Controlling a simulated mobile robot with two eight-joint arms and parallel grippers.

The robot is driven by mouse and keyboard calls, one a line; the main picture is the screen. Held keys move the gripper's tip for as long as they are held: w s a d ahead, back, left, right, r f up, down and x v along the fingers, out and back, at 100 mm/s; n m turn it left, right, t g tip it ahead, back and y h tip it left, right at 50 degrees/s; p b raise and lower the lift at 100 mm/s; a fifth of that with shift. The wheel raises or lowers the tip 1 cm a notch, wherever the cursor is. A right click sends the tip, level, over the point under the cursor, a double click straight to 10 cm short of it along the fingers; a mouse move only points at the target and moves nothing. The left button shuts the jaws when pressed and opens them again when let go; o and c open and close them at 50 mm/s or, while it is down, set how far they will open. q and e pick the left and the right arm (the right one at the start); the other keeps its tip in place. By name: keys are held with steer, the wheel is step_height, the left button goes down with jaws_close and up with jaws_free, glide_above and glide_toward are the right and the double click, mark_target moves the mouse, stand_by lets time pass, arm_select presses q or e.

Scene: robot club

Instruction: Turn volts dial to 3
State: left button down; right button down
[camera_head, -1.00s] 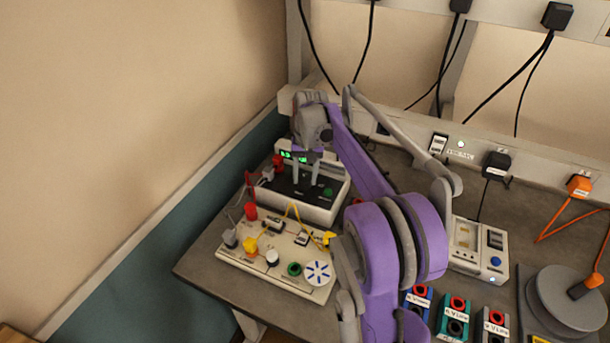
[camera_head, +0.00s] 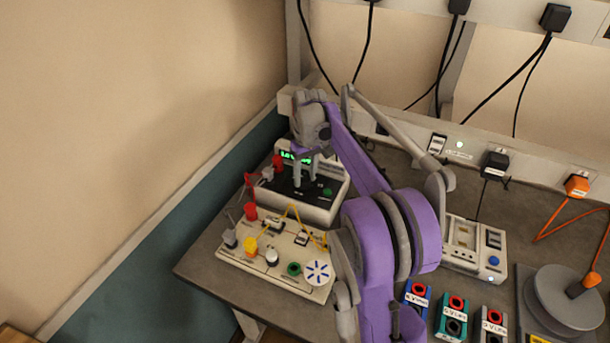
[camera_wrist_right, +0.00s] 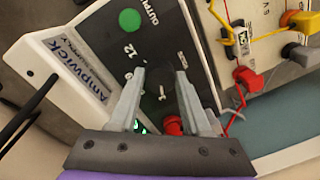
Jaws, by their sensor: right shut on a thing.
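The power supply (camera_head: 319,214) is a pale box with a black sloped panel and a lit green display (camera_head: 290,155), at the back left of the bench. My right gripper (camera_head: 305,182) points down at this panel, its two fingers against the volts dial area. In the right wrist view, the fingertips (camera_wrist_right: 161,80) are closed around a small dark knob on the black panel. Printed marks, including a "12", show beside it. The display digits are partly covered. My left gripper is out of view.
A red plug (camera_head: 277,161) stands at the supply's left, and a green button (camera_head: 327,191) at its right. A cream circuit board (camera_head: 237,257) with wires sits in front. A pale meter box (camera_head: 477,262) and several terminal blocks lie right of my arm.

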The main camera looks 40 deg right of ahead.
mark_target(307, 178)
stand_by(0.3)
steer(key=shift+c, duration=1.8)
jaws_free()
step_height(307, 178, up, 11)
steer(key=shift+d+p, duration=0.35)
steer(key=shift+p, duration=0.05)
steer(key=shift+f, duration=0.1)
